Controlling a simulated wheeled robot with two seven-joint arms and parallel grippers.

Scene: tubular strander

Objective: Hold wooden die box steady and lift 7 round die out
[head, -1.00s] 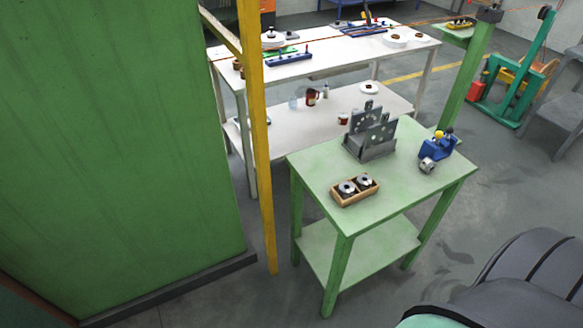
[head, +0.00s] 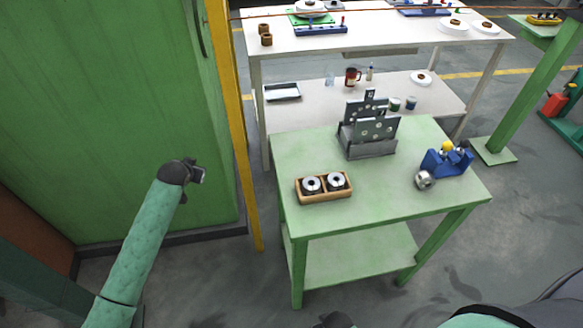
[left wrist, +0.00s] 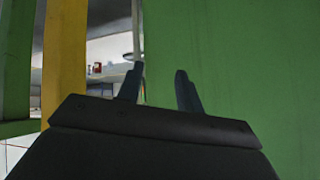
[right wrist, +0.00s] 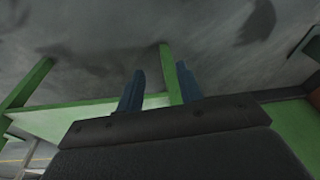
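The wooden die box (head: 325,197) stands on the front left part of the green table. Two round metal dies sit side by side in it, a left die (head: 312,185) and a right die (head: 336,181). I cannot read any numbers on them. My left gripper (head: 200,175) is raised left of the table, well apart from the box. In the left wrist view its two fingers (left wrist: 158,88) are spread with nothing between them. My right gripper's fingers (right wrist: 158,90) are spread and empty in the right wrist view; the box is not in that view.
A grey die rack (head: 368,140) stands behind the box on the green table (head: 300,158). A blue device (head: 445,162) with a yellow knob is at the right. A yellow post (head: 240,150) and green wall stand near my left arm. White benches are behind.

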